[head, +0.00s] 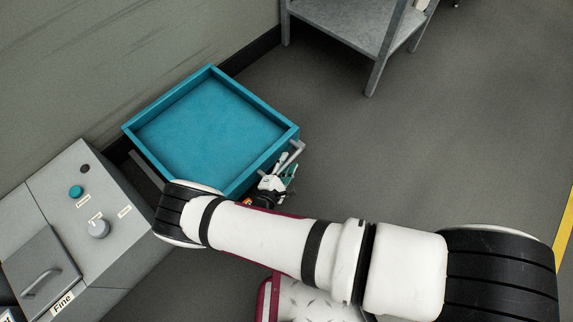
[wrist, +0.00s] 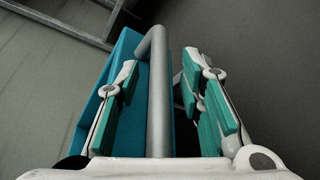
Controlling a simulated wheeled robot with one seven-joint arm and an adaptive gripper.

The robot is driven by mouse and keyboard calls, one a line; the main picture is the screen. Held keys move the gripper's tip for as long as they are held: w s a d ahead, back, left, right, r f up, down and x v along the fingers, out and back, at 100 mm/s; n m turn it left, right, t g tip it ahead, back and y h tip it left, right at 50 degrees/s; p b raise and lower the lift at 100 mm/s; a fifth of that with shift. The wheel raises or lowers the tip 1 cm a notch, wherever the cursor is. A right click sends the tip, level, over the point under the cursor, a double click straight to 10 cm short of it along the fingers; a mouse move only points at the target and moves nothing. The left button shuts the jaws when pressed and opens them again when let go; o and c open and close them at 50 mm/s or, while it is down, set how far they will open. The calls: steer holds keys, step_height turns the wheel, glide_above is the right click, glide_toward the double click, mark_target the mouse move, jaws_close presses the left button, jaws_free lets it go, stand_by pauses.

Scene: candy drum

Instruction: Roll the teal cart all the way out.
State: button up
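The teal cart (head: 212,140), an open shallow tray, stands against the wall at the left of the head view, beside a grey cabinet. Its grey bar handle (head: 296,147) sticks out at its right side. My gripper (head: 278,176) is at this handle, partly hidden by my arm. In the wrist view the handle (wrist: 159,100) runs between the two teal-padded fingers of my gripper (wrist: 160,65). The fingers are apart, with a clear gap on the right of the bar. The teal cart (wrist: 128,50) shows behind the left finger. The cart's lower part is hidden.
The grey cabinet (head: 70,215) has a teal button, a knob and a front handle, with a label reading "Fine". A grey metal table (head: 345,25) stands at the top. The floor right of the cart is clear, up to a yellow line (head: 564,235).

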steer(key=shift+w+d, duration=0.1)
steer(key=shift+w, duration=0.05)
steer(key=shift+c, duration=0.4)
jaws_close()
